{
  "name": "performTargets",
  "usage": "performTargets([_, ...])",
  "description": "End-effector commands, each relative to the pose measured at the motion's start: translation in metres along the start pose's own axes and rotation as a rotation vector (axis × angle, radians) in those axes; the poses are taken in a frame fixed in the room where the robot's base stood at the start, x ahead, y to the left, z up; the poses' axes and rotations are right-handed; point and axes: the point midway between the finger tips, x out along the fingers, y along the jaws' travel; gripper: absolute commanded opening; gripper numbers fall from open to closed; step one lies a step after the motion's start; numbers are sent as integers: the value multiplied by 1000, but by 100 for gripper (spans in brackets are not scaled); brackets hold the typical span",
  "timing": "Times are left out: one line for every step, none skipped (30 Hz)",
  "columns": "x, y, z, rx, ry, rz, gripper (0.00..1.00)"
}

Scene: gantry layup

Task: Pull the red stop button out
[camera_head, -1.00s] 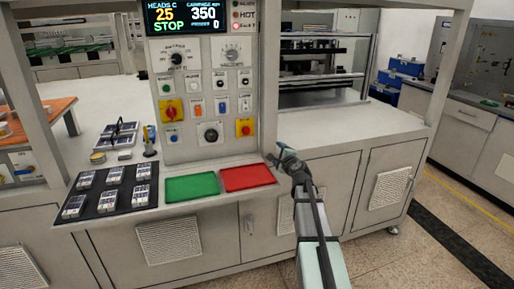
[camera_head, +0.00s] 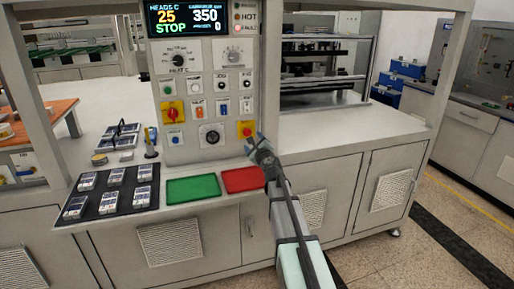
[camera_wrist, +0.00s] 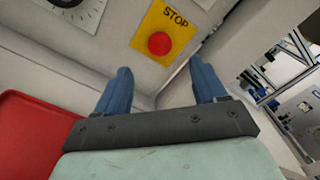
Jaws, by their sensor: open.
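The red stop button (camera_wrist: 160,43) sits on a yellow plate marked STOP (camera_wrist: 176,14) in the wrist view, near the top middle. In the head view the red stop button (camera_head: 246,132) is at the lower right of the control panel. My gripper (camera_wrist: 165,75) is open, with its two blue fingers apart and nothing between them. The button appears beyond the fingertips, between them in the picture and apart from them. In the head view my gripper (camera_head: 255,145) is just below and right of the button, above the red tray.
A red tray (camera_head: 241,180) and a green tray (camera_head: 193,188) lie on the ledge below the panel. A dial (camera_head: 211,134) is left of the button. A cabinet post (camera_head: 269,80) stands close on the right. A black mat (camera_head: 112,213) holds several packs.

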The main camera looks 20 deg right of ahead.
Motion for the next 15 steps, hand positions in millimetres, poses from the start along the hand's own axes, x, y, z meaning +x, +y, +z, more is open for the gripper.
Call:
performTargets([13, 0, 0, 0, 0, 1, 71])
performTargets([18, 0, 0, -1, 0, 1, 71])
performTargets([24, 0, 0, -1, 0, 1, 71])
performTargets([29, 0, 0, -1, 0, 1, 71])
performTargets([34, 0, 0, -1, 0, 1, 71])
performTargets([40, 0, 0, -1, 0, 1, 71])
performTargets([45, 0, 0, -1, 0, 1, 71])
performTargets([50, 0, 0, -1, 0, 0, 71])
performTargets([56, 0, 0, -1, 0, 0, 71])
performTargets([61, 0, 0, -1, 0, 0, 71])
performTargets([65, 0, 0, -1, 0, 0, 71])
performTargets([71, 0, 0, -1, 0, 0, 71])
performTargets([74, 0, 0, -1, 0, 0, 71])
performTargets([78, 0, 0, -1, 0, 0, 71])
performTargets([81, 0, 0, -1, 0, 0, 71])
